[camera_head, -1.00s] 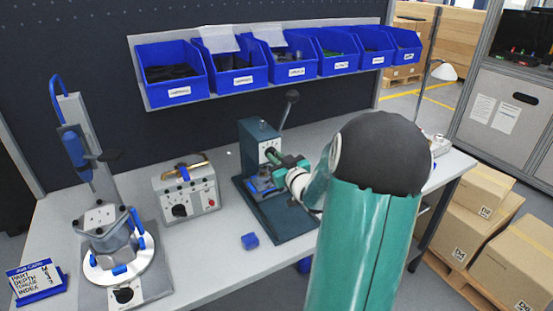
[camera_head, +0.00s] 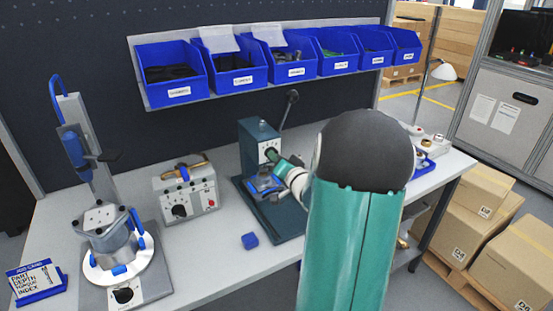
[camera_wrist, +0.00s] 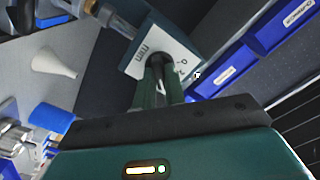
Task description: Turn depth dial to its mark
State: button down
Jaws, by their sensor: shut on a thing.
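The depth dial has a white face (camera_head: 268,147) on the front of a dark green press (camera_head: 258,133) in the head view. My gripper (camera_head: 273,159) reaches the dial from the right. In the wrist view its green fingers (camera_wrist: 160,82) are shut on the knob and hide much of it. I cannot read where the dial points against its mark.
A grey control box (camera_head: 188,191) with knobs stands left of the press. Further left is a round fixture (camera_head: 112,245) with blue clamps. A small blue block (camera_head: 250,240) lies in front. Blue bins (camera_head: 236,75) hang behind. The bench between box and press is clear.

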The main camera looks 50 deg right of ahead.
jog(key=shift+s+f+m, duration=0.1)
jog(key=shift+m, duration=0.3)
jog(key=c, duration=1.5)
grip_release()
jog(key=shift+o, duration=0.2)
jog(key=v, duration=1.3)
jog(key=shift+s, duration=0.35)
jog(key=shift+a, duration=0.15)
